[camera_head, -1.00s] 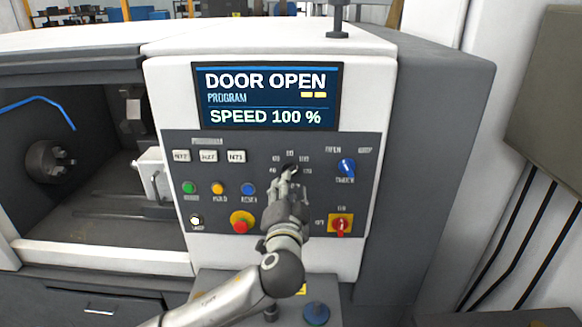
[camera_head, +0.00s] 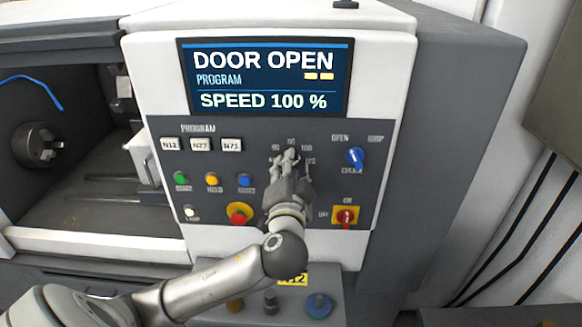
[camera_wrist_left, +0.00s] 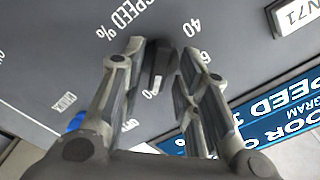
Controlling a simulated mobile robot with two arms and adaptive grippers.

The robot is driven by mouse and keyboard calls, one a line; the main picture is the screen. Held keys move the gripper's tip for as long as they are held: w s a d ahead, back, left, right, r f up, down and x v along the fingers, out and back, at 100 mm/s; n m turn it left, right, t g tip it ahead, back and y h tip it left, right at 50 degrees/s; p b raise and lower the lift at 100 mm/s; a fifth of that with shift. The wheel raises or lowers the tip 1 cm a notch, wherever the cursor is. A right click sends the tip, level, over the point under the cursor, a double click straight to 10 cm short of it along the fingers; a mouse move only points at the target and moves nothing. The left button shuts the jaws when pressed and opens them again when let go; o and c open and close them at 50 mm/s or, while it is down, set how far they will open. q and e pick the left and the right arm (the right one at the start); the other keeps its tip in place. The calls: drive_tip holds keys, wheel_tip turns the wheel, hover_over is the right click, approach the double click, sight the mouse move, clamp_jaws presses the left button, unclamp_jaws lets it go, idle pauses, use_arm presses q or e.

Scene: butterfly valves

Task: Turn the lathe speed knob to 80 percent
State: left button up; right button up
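The speed knob is a dark ridged knob (camera_wrist_left: 157,58) on the grey control panel, with the "SPEED %" lettering and numbers such as 40 around it in the left wrist view. My left gripper (camera_wrist_left: 160,50) is open, with one finger on each side of the knob and narrow gaps visible; contact is unclear. In the head view the left gripper (camera_head: 288,155) covers most of the knob, so its pointer is hard to read. The display (camera_head: 265,77) reads "DOOR OPEN" and "SPEED 100 %". My right gripper is out of view.
A blue selector knob (camera_head: 355,157) and a red switch on a yellow plate (camera_head: 345,215) are right of the gripper. A red emergency button (camera_head: 238,213) and several coloured buttons sit to its left. The lathe's chuck (camera_head: 40,145) shows in the bay at far left.

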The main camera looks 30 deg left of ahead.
use_arm(q)
drive_tip(key=shift+w, duration=0.1)
drive_tip(key=c, duration=0.5)
clamp_jaws()
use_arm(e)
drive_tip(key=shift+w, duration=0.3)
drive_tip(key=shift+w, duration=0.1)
use_arm(q)
drive_tip(key=n+b, duration=0.7)
drive_tip(key=n, duration=0.2)
drive_tip(key=shift+f+n+b, duration=0.1)
drive_tip(key=shift+n+b, duration=0.2)
drive_tip(key=shift+b, duration=0.1)
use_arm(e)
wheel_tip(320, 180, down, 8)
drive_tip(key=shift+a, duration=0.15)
